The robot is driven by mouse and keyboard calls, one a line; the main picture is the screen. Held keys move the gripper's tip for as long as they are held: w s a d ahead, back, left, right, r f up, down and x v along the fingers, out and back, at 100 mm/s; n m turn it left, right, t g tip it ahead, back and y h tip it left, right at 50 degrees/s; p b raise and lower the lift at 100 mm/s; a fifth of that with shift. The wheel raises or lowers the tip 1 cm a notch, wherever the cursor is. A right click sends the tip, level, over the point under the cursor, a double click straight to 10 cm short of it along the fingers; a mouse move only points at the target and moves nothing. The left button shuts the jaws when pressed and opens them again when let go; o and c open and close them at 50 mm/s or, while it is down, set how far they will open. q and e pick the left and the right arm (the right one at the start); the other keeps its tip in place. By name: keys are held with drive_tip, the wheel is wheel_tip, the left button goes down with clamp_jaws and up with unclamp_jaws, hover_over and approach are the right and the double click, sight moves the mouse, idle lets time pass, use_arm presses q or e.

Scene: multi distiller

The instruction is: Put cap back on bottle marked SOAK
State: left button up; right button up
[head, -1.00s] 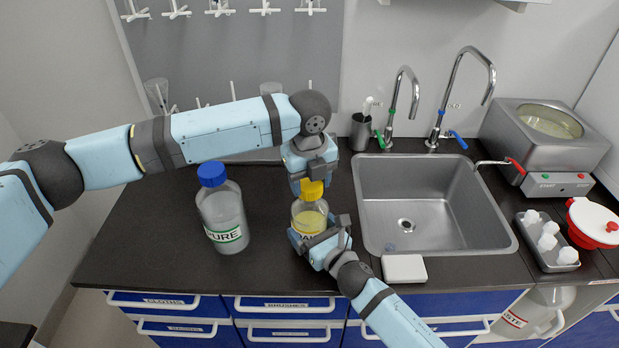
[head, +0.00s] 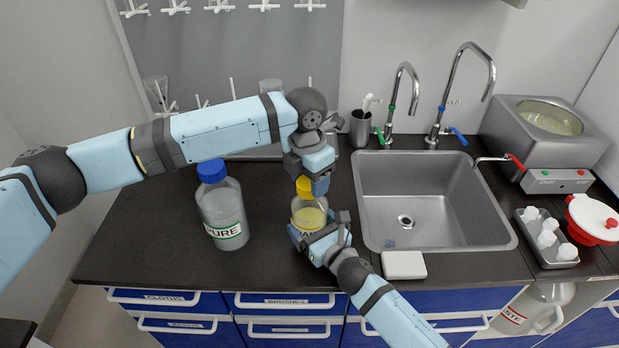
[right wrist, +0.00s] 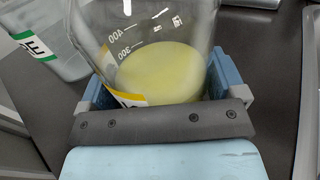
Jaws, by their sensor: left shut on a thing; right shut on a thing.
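A clear bottle (head: 309,217) with yellow liquid and a yellow-edged label stands on the dark counter; the label is mostly hidden by my right gripper, so its word cannot be read. My right gripper (head: 312,238) is shut around the bottle's lower body. The right wrist view shows the bottle (right wrist: 160,65) between its blue fingers. A yellow cap (head: 305,187) is at the bottle's mouth. My left gripper (head: 318,184) comes from above and is shut on the cap, partly covering it. Whether the cap is seated on the neck cannot be told.
A larger bottle marked PURE with a blue cap (head: 212,171) stands to the left. The sink (head: 425,242) lies to the right, with a white block (head: 403,265) at its front left.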

use_arm(q)
drive_tip(key=shift+m, duration=1)
drive_tip(key=o, duration=0.9)
drive_tip(key=shift+r, duration=0.15)
drive_tip(key=shift+r, duration=2.15)
drive_tip(key=shift+c, duration=0.3)
